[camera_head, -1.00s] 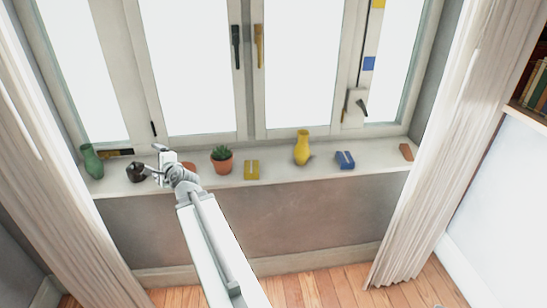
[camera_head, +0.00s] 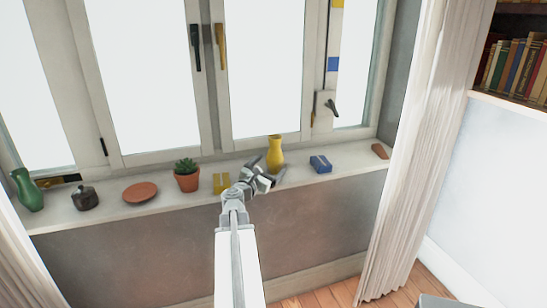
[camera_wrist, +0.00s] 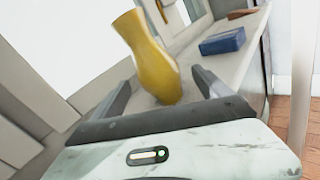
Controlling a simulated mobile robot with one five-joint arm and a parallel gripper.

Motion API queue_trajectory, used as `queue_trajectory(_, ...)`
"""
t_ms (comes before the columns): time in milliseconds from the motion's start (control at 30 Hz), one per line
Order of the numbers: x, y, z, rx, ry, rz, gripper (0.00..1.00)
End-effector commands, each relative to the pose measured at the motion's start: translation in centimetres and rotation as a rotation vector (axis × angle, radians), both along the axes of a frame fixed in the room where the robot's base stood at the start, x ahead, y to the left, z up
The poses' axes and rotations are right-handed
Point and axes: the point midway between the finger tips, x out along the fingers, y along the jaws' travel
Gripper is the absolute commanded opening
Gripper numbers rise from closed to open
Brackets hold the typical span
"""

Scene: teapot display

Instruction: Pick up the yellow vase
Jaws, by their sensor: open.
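The yellow vase (camera_head: 275,153) stands upright on the white windowsill (camera_head: 110,208), right of centre in the head view. My gripper (camera_head: 264,174) is at the sill's front, just in front of the vase and slightly left of it; it overlaps the vase's lower part there. In the wrist view the vase (camera_wrist: 148,58) stands beyond and between the two open fingers of my gripper (camera_wrist: 163,82).
A blue box (camera_head: 320,163) lies close right of the vase. A yellow box (camera_head: 221,182) and a potted plant (camera_head: 187,180) stand to its left. Farther left are a terracotta saucer (camera_head: 140,192), a dark pot (camera_head: 85,197) and a green vase (camera_head: 28,190). The window is behind.

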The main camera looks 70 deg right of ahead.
Motion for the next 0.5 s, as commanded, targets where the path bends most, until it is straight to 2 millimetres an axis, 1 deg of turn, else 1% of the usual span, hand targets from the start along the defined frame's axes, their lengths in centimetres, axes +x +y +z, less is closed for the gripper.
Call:
queue_trajectory(133,0.3,-0.5,0.1,0.000,0.001,0.006,0.88)
queue_trajectory(400,-0.1,-4.7,0.2,0.000,0.001,0.008,0.88)
queue_trajectory(500,-0.2,-5.0,0.2,0.000,0.001,0.009,0.88)
